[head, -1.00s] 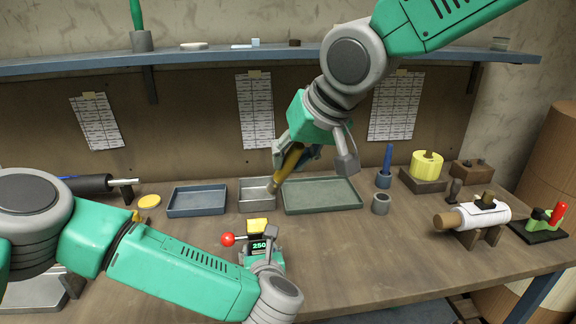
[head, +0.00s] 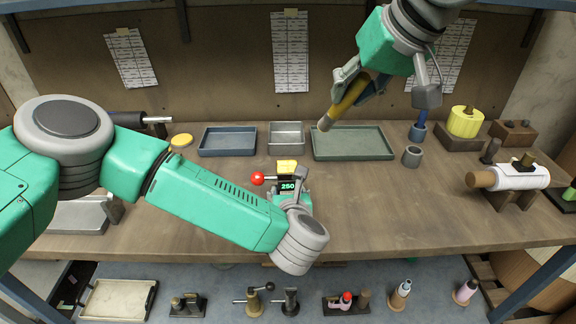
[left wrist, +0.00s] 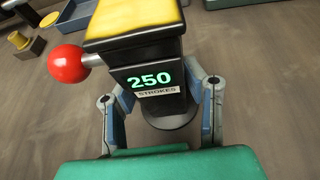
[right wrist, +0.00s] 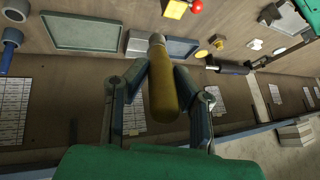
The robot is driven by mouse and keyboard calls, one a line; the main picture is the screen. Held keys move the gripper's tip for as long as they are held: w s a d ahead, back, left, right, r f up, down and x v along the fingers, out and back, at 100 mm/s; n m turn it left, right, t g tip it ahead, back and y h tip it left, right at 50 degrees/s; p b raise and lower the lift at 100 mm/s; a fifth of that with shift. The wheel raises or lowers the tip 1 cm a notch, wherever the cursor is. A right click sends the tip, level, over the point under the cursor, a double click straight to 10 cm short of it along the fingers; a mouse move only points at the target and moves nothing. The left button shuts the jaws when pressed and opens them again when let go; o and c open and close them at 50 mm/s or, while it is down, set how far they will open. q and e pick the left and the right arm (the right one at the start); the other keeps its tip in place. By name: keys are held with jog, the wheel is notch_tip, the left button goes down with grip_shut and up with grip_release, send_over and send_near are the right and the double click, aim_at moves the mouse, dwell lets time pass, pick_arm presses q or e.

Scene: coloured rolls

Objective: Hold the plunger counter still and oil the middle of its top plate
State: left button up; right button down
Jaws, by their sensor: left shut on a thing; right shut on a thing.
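The plunger counter (left wrist: 155,70) stands upright on the bench, with a yellow top plate (left wrist: 135,18), a red ball on a side lever and a green "250" display. In the head view its yellow top (head: 287,165) shows above my left gripper (head: 292,192). My left gripper (left wrist: 160,105) is shut around the counter's body. My right gripper (head: 392,88) is shut on a yellow-brown cylinder with a grey-brown end (head: 345,105), probably the oiler. It is held tilted, above the bench near the green tray, apart from the counter. The cylinder also fills the right wrist view (right wrist: 162,85).
A green tray (head: 352,155), a metal tray (head: 286,148) and a blue tray (head: 227,153) lie along the back of the bench. A grey cup (head: 412,156) and a rolled cylinder on a stand (head: 515,178) are at the right.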

pick_arm(q)
jog(key=shift+f, duration=0.15)
pick_arm(e)
jog(key=shift+s+d+r, duration=0.45)
jog(key=shift+d, duration=0.2)
jog(key=shift+s+d+r, duration=0.4)
jog(key=shift+s+d, duration=0.05)
jog(key=shift+d, duration=0.2)
pick_arm(q)
jog(key=o, duration=1.4)
jog(key=shift+w, duration=0.1)
pick_arm(e)
jog(key=shift+w, duration=0.15)
pick_arm(q)
jog(key=shift+s, duration=0.25)
jog(key=shift+v, duration=4.2)
